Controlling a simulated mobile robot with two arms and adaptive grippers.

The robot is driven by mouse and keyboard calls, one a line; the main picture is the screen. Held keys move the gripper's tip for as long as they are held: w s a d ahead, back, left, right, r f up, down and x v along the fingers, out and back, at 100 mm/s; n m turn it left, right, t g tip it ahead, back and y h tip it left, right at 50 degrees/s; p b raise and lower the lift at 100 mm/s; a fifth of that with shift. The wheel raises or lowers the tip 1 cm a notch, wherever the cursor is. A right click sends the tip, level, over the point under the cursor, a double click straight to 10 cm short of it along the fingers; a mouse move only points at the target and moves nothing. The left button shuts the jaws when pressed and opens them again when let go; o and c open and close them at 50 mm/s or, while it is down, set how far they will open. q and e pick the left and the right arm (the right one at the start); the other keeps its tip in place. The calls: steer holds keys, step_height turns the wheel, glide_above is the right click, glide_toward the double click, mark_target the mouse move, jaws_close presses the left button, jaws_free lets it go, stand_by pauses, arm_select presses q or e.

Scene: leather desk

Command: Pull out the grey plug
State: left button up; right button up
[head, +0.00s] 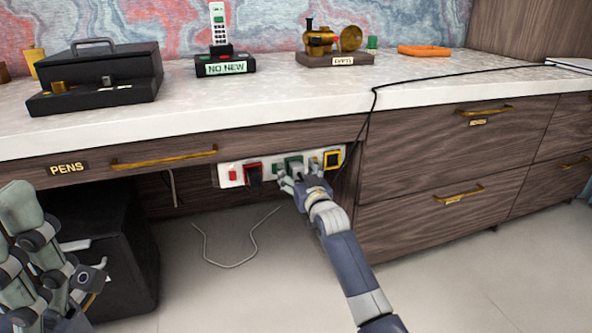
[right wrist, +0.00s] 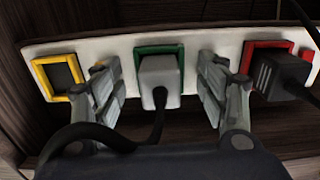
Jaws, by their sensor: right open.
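The grey plug (right wrist: 160,78) sits in the green-framed socket (right wrist: 180,52) of a white power strip (right wrist: 215,42), with its dark cord hanging toward the wrist camera. My right gripper (head: 298,180) is at the strip under the desk and partly hides the plug in the head view. In the right wrist view its open fingers stand on either side of the plug, with a visible gap on each side. My left arm shows at the lower left of the head view, away from the strip; its finger opening is unclear.
A black plug (right wrist: 278,75) sits in the red-framed socket beside my right fingers. A yellow-framed socket (right wrist: 58,77) is empty on the other side. The desktop (head: 230,95) overhangs above, drawers (head: 440,145) stand right, and a black cabinet (head: 115,245) stands left.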

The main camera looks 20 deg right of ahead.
steer(key=shift+s, duration=0.1)
steer(key=s, duration=1.2)
steer(key=shift+d, duration=0.25)
steer(key=shift+w, duration=0.1)
